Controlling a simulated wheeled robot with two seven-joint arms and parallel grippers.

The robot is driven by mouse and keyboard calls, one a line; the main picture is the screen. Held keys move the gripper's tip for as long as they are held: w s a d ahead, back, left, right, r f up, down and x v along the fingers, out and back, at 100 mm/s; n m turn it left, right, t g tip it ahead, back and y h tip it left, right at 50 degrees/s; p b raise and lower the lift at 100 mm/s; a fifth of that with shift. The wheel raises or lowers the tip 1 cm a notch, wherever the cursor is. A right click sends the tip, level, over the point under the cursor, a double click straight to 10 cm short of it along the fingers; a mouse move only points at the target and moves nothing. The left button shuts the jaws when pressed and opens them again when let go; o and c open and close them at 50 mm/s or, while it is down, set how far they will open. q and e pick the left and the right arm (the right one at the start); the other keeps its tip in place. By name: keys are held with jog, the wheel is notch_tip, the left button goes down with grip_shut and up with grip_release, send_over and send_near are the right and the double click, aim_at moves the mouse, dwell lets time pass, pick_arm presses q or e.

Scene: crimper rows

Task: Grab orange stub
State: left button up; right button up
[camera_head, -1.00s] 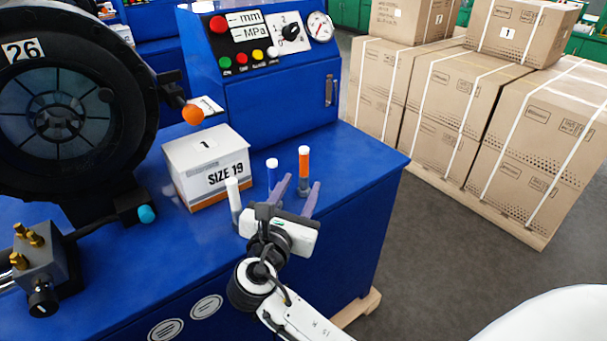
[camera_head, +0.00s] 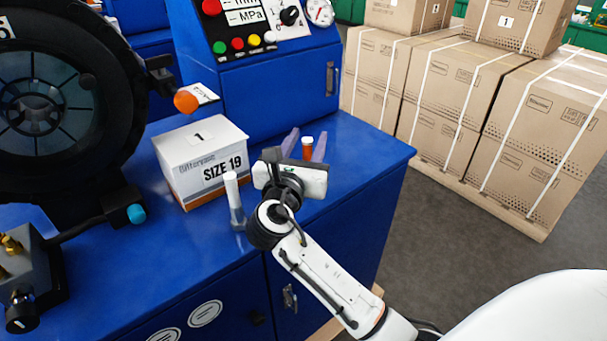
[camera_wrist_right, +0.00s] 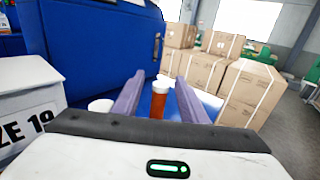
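In the right wrist view, the orange stub (camera_wrist_right: 158,104) shows between the spread fingers (camera_wrist_right: 156,95), with gaps on both sides. Its lower part is hidden behind the gripper body. My left gripper is not in view.
A white stub (camera_head: 234,197) in a grey base stands left of my right gripper. Behind it is a SIZE 19 box (camera_head: 205,165). A blue control cabinet (camera_head: 285,90) stands behind. The crimper (camera_head: 60,110) is at left. Strapped cartons (camera_head: 450,100) stand beyond the bench.

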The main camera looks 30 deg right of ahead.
jog(key=shift+r, duration=0.1)
jog(key=shift+s, duration=0.1)
grip_shut()
